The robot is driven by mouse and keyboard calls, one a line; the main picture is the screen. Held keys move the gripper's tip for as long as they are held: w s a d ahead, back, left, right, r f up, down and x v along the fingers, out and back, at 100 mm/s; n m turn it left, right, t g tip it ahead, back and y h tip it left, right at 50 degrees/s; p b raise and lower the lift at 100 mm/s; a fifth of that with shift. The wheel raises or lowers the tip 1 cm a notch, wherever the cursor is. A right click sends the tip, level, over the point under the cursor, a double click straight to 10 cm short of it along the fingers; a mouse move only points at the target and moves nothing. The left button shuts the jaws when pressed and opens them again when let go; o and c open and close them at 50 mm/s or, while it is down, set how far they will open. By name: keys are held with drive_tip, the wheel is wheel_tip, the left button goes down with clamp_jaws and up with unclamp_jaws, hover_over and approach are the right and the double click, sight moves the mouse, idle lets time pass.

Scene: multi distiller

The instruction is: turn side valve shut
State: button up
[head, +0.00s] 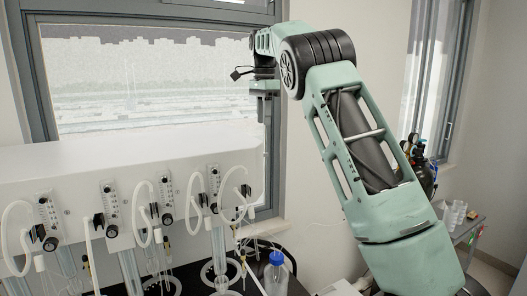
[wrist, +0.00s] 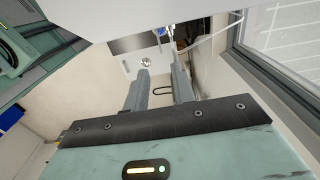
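The distiller (head: 130,170) is a long white cabinet at the left of the head view. Several clear flow meters with black knobs and looped white tubes line its front. My gripper (head: 264,112) hangs beside the cabinet's right end with its fingers pointing down. In the wrist view my gripper (wrist: 160,80) is open, with two grey fingers apart and nothing between them. A small shiny round fitting (wrist: 146,62) shows just beyond the left fingertip; I cannot tell whether it is the side valve. No side valve can be made out in the head view.
A window (head: 150,80) stands behind the cabinet. A blue-capped bottle (head: 277,272) is on a dark surface below my gripper. A cart with white cups (head: 455,215) and dark bottles is at the right. A white tube (wrist: 215,38) crosses near the fingers.

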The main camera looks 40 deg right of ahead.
wheel_tip(320, 180, down, 10)
drive_tip(key=shift+f+p, duration=0.15)
drive_tip(key=shift+p, duration=0.9)
drive_tip(key=shift+c, duration=0.3)
clamp_jaws()
